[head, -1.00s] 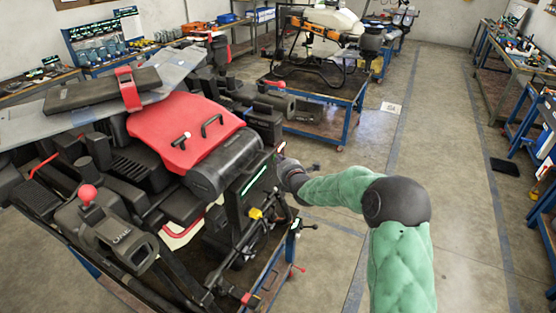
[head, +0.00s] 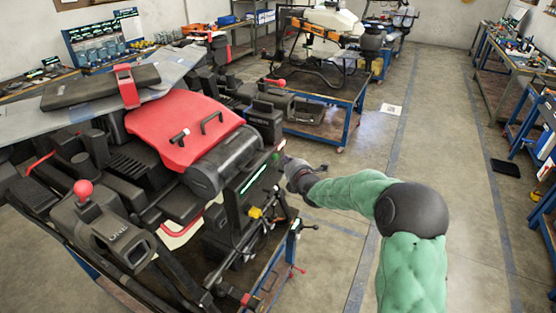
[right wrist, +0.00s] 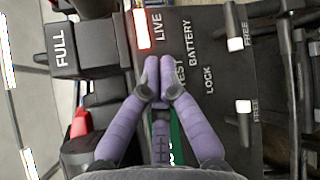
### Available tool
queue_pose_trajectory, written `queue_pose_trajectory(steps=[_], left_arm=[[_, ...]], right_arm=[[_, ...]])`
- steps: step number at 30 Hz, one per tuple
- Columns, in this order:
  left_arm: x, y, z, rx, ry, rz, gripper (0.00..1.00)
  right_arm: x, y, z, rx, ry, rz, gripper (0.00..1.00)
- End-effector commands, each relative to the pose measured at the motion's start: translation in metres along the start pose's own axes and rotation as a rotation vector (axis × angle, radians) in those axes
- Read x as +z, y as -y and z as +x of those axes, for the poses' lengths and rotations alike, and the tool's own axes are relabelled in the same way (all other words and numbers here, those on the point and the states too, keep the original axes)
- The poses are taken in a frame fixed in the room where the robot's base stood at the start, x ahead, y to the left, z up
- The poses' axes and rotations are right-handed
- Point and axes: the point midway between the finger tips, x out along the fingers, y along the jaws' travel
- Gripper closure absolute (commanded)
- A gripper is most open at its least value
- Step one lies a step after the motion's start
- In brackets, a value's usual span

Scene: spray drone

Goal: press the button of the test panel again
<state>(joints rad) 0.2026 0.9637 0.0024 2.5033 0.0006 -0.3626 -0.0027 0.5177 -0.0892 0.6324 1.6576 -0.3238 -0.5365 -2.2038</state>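The test panel (head: 244,190) is a dark upright box with a lit green strip, at the right side of the red and black drone (head: 185,130). A bright red-edged light (right wrist: 141,30) sits beside LIVE. My right gripper (head: 286,162) is just right of the panel. In the right wrist view its purple fingers (right wrist: 159,75) are shut, tips together, over the panel by the word TEST. I cannot make out the button or any contact. My left gripper is not in view.
Levers (right wrist: 236,28) marked FREE stick out on the panel's right in the wrist view. A blue-framed cart (head: 325,118) with another drone stands behind. Open floor (head: 440,170) lies right of my right arm. Workbenches (head: 510,75) line the right wall.

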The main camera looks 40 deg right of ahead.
Motion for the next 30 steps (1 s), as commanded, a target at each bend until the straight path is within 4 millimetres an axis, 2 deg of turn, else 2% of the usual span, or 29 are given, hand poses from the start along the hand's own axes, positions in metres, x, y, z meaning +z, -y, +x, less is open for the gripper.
queue_pose_trajectory(steps=[15,30], left_arm=[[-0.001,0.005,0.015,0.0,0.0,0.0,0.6],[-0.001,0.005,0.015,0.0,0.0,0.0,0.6]], right_arm=[[0.02,0.021,-0.029,-0.001,0.001,0.0,1.0],[0.021,0.022,-0.03,-0.001,0.0,0.001,1.0]])
